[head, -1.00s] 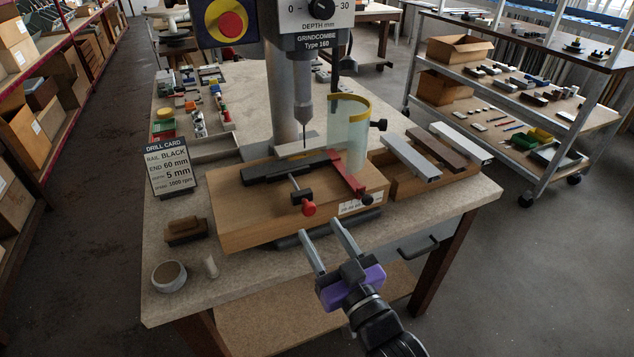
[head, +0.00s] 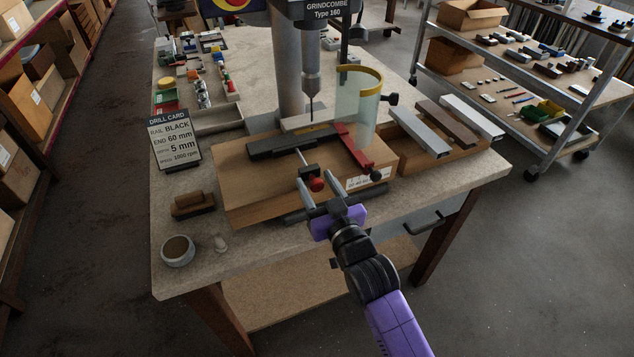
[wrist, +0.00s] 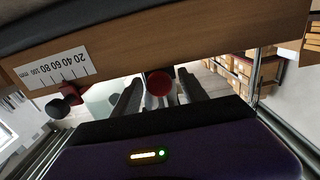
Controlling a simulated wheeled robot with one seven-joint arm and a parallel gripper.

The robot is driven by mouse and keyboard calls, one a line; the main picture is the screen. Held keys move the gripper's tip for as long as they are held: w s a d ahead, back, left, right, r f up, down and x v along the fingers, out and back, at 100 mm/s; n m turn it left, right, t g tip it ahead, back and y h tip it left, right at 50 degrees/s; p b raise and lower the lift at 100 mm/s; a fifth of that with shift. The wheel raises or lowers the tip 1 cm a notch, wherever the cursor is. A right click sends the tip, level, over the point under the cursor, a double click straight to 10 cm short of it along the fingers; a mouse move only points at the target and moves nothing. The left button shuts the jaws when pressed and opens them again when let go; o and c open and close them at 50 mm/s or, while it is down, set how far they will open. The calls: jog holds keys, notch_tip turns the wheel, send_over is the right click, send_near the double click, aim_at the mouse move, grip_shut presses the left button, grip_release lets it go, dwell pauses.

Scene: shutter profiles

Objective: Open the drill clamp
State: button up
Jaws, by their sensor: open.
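The drill clamp (head: 306,166) is a short screw on the front of the wooden drilling jig (head: 260,185), ending in a red knob (head: 316,184). A dark rail (head: 272,147) lies on the jig in front of the drill bit (head: 311,108). My gripper (head: 318,190) is open, its fingertips close to the red knob. In the wrist view the knob (wrist: 158,84) shows end-on between the two fingers, with gaps on both sides. I cannot tell how deep it sits between them. The clamp's pad is partly hidden.
A red stop bar (head: 355,150) with a dark knob and a clear guard (head: 364,108) stand right of the clamp. A box of profiles (head: 435,160) is further right. The drill card (head: 175,140), brush (head: 192,203) and cup (head: 178,250) are left.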

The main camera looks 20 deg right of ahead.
grip_shut()
dwell(1.4)
